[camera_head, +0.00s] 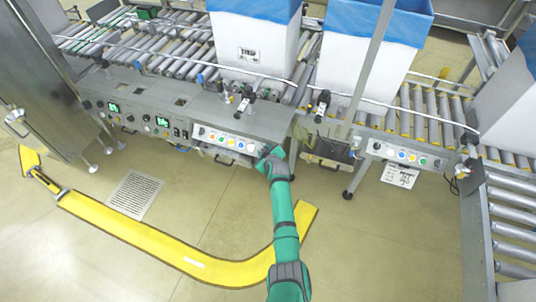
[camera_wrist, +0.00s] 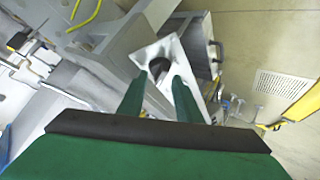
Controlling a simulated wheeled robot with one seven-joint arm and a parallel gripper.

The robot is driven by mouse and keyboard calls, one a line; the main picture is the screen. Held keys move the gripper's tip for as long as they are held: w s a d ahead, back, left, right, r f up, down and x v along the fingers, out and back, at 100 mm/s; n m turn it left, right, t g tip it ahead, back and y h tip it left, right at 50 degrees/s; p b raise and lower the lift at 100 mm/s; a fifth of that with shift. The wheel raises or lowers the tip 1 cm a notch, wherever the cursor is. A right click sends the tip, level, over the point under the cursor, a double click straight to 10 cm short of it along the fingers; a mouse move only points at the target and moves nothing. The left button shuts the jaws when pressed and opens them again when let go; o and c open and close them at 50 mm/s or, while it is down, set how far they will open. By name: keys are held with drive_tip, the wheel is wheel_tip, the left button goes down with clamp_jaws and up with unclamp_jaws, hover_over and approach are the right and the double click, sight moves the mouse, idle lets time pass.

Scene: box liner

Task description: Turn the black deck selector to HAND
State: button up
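The black deck selector (camera_wrist: 158,66) is a dark round knob on a white panel face (camera_wrist: 172,46) in the wrist view. My green gripper (camera_wrist: 158,82) has its two fingers apart, one on each side of the knob's line, with the knob showing between and just beyond the tips. I cannot tell whether either finger touches it. In the head view my gripper (camera_head: 268,157) is at the right end of the white button panel (camera_head: 225,138) and mostly covers the selector. Its labels and pointer direction are not readable.
Roller conveyors (camera_head: 180,50) with white boxes, blue liners showing, stand behind the grey control cabinet (camera_head: 160,110). A second button panel (camera_head: 400,155) is to the right.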

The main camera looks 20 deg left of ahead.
drive_tip(key=v, duration=1)
drive_tip(key=shift+s, duration=0.2)
drive_tip(key=shift+d+r, duration=0.1)
drive_tip(key=shift+r, duration=0.05)
drive_tip(key=s+d+f+m+t+h, duration=0.1)
drive_tip(key=s+d+m, duration=0.15)
drive_tip(key=s, duration=0.65)
drive_tip(key=s+d+m+t+h, duration=0.15)
drive_tip(key=s+m, duration=0.25)
drive_tip(key=s, duration=0.5)
drive_tip(key=s+d+f+m+t, duration=0.1)
drive_tip(key=s+d+m, duration=0.2)
drive_tip(key=s, duration=0.6)
drive_tip(key=s+d+r+m+t+h, duration=0.1)
drive_tip(key=s+d+r, duration=0.5)
drive_tip(key=s+r, duration=0.3)
drive_tip(key=s+d+r+m+t+h, duration=0.1)
drive_tip(key=s+d+r+m+h, duration=0.1)
drive_tip(key=s+d+r, duration=0.5)
drive_tip(key=v, duration=0.7)
drive_tip(key=shift+r, duration=0.25)
